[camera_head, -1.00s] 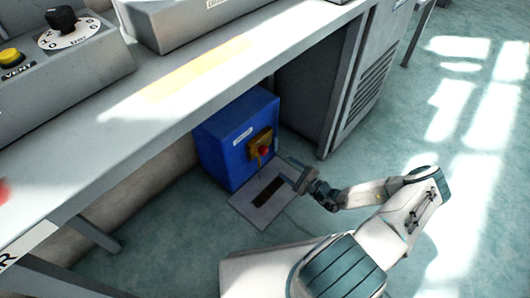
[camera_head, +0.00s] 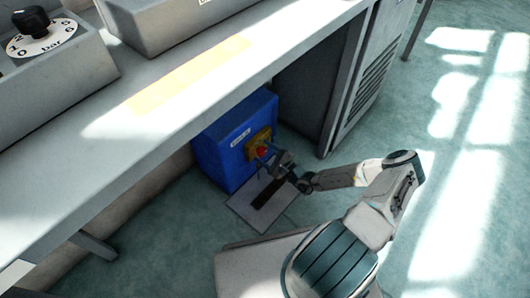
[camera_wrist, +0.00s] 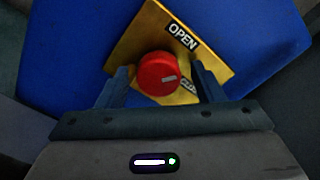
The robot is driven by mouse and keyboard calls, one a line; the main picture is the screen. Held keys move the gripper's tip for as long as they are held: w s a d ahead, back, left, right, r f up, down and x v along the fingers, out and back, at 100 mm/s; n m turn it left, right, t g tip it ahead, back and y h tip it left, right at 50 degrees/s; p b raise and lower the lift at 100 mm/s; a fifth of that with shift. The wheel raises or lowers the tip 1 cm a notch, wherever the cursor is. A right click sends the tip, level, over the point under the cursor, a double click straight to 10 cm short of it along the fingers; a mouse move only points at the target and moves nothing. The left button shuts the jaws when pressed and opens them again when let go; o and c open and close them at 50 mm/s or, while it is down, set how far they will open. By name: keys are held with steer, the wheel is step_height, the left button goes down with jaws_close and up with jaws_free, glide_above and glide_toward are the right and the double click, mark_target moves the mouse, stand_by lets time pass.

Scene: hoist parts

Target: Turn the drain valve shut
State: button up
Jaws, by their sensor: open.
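The drain valve is a red round knob (camera_wrist: 158,73) with a pale pointer mark, on a yellow plate (camera_wrist: 148,36) lettered OPEN; a second label beside it is partly hidden by my finger. The plate is on the front of a blue box (camera_head: 222,158) under the bench. In the head view the red knob (camera_head: 262,152) shows just beyond my gripper (camera_head: 268,160). In the wrist view my gripper (camera_wrist: 160,85) is open, with one finger on each side of the knob. I cannot tell whether the fingers touch it.
A grey bench top (camera_head: 150,115) overhangs the blue box. A grey cabinet with vents (camera_head: 368,85) stands to the right. A light floor plate with a dark slot (camera_head: 245,212) lies before the box. A dial (camera_head: 40,35) sits on the bench. Floor to the right is clear.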

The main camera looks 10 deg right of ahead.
steer(key=shift+a, duration=0.1)
steer(key=c, duration=1)
steer(key=shift+r+m+p, duration=0.1)
steer(key=shift+m+p, duration=0.8)
steer(key=shift+m, duration=0.2)
steer(key=m+p, duration=0.1)
steer(key=m, duration=0.1)
steer(key=shift+m, duration=0.3)
steer(key=m, duration=0.3)
steer(key=m+p, duration=0.1)
steer(key=m, duration=0.2)
steer(key=shift+s+f, duration=0.15)
steer(key=shift+f, duration=0.05)
steer(key=shift+o, duration=0.2)
